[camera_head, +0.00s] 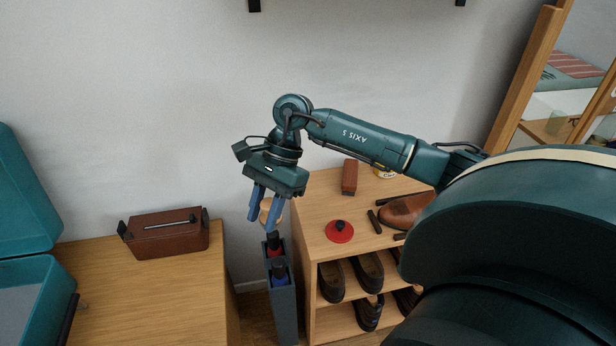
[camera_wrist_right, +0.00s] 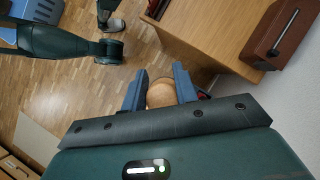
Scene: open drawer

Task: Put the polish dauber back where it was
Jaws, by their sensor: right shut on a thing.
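My right gripper (camera_head: 264,218) is shut on the polish dauber (camera_head: 266,211), whose round wooden end shows between the two blue fingers. In the right wrist view the dauber (camera_wrist_right: 160,94) is a tan ball between the fingertips (camera_wrist_right: 160,88). The dauber's lower part cannot be made out. Just below the gripper stands a narrow dark grey holder (camera_head: 286,312) with a red piece (camera_head: 275,250) and a blue piece (camera_head: 280,271) in its top, both with black upper parts. I cannot tell whether the dauber touches the holder.
The holder stands between a wooden table with a brown box (camera_head: 167,238) and a teal case (camera_head: 30,290), and a wooden shoe shelf (camera_head: 310,240). On the shelf top are a red disc (camera_head: 339,232), a brown block (camera_head: 350,177) and a brown shoe (camera_head: 405,210).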

